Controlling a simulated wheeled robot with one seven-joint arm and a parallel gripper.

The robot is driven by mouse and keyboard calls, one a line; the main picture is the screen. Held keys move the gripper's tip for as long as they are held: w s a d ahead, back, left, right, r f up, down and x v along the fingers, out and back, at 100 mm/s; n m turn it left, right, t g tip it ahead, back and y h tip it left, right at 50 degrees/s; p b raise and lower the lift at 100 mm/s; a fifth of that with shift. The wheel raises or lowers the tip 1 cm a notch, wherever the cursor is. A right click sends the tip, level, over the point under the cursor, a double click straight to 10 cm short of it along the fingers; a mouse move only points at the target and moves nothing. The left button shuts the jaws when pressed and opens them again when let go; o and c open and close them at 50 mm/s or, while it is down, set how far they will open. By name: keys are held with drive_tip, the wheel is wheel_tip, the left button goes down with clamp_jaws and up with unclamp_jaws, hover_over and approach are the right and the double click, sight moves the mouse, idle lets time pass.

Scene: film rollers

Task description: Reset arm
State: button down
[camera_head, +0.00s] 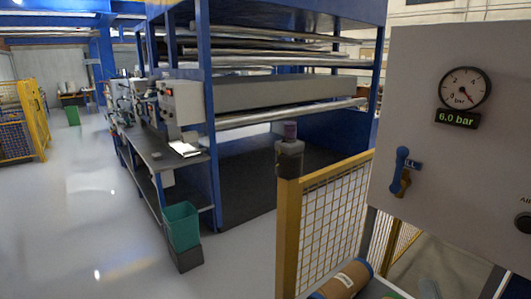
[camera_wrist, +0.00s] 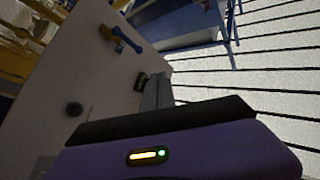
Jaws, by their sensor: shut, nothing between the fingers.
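My gripper (camera_wrist: 157,90) shows in the wrist view as grey fingers, shut and empty, beyond a dark bar and a purple housing with a lit indicator. It is apart from the blue valve lever (camera_wrist: 127,40). The grey panel (camera_wrist: 108,75) lies tilted behind the fingers, with a round black knob (camera_wrist: 74,109) left of them. I cannot make out my gripper in the head view. There the panel (camera_head: 440,155) stands at the right with the blue lever (camera_head: 402,162) roughly upright, a round gauge (camera_head: 465,88) and a display reading 6.0 bar (camera_head: 458,119).
A yellow mesh fence (camera_head: 330,215) stands left of the panel. A brown roll (camera_head: 345,280) lies at the bottom. A blue frame (camera_head: 210,100) holds several long rollers. A green bin (camera_head: 181,227) stands beside a bench (camera_head: 160,155). The grey floor (camera_head: 75,215) at left is clear.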

drive_tip(key=s+a+f+n+g+b, duration=0.1)
drive_tip(key=s+f, duration=0.4)
drive_tip(key=s, duration=0.5)
drive_tip(key=s+a+f+n+g+y, duration=0.1)
drive_tip(key=s+a+f+n+g, duration=0.2)
drive_tip(key=s+f, duration=0.3)
drive_tip(key=s+a+f+n+g+y+b, duration=0.1)
drive_tip(key=s+a+f+g, duration=0.3)
drive_tip(key=s, duration=1.1)
wheel_tip(320, 180, down, 2)
drive_tip(key=shift+s+f+n+b, duration=0.1)
drive_tip(key=shift+s+n+b, duration=0.25)
drive_tip(key=shift+n, duration=0.35)
